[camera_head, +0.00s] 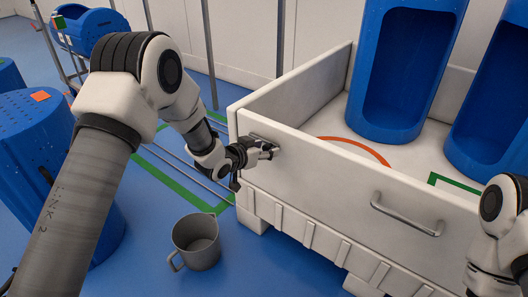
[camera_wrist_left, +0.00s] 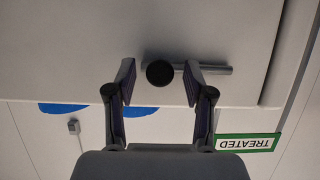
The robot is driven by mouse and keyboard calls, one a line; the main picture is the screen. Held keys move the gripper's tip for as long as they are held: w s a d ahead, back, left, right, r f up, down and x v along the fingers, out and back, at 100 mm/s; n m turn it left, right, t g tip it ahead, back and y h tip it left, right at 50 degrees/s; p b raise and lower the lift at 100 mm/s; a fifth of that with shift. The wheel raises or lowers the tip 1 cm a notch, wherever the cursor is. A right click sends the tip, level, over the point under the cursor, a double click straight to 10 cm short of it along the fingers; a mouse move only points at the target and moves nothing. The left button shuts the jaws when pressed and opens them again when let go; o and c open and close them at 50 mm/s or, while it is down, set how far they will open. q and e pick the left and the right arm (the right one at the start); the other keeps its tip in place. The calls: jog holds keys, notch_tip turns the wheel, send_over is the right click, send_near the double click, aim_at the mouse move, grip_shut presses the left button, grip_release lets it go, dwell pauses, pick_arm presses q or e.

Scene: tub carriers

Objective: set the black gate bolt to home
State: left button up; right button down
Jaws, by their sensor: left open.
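The black gate bolt (camera_wrist_left: 160,73) shows in the left wrist view as a round black knob, with a silver rod reaching out to its right along the pale carrier wall. My left gripper (camera_wrist_left: 159,80) is open, with one finger on each side of the knob. I cannot tell whether either finger touches it. In the head view my left gripper (camera_head: 268,151) is at the near wall of the white carrier (camera_head: 330,185), close to its left corner, and mostly hides the bolt. My right arm shows at the right edge, but its gripper is out of frame.
Blue tubs (camera_head: 400,75) stand in the carrier. A metal handle (camera_head: 405,215) sticks out of its near wall. A grey jug (camera_head: 197,242) stands on the blue floor below my left arm. A blue drum (camera_head: 35,150) with an orange tag is at left. A green TREATED label (camera_wrist_left: 247,143) shows in the wrist view.

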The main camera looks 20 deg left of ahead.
pick_arm(q)
grip_shut()
jog(key=shift+w+a+r+p, duration=0.1)
jog(key=shift+a+r+p, duration=0.05)
jog(key=shift+a+p, duration=0.15)
jog(key=a+p, duration=0.1)
jog(key=w+a+p, duration=0.1)
jog(key=a, duration=0.1)
jog(key=w+a, duration=0.1)
jog(key=a, duration=0.1)
jog(key=shift+a+p, duration=0.15)
jog(key=shift+p, duration=0.25)
jog(key=shift+c, duration=1.8)
grip_release()
jog(key=o, duration=0.4)
jog(key=shift+a, duration=0.2)
jog(key=shift+c, duration=0.2)
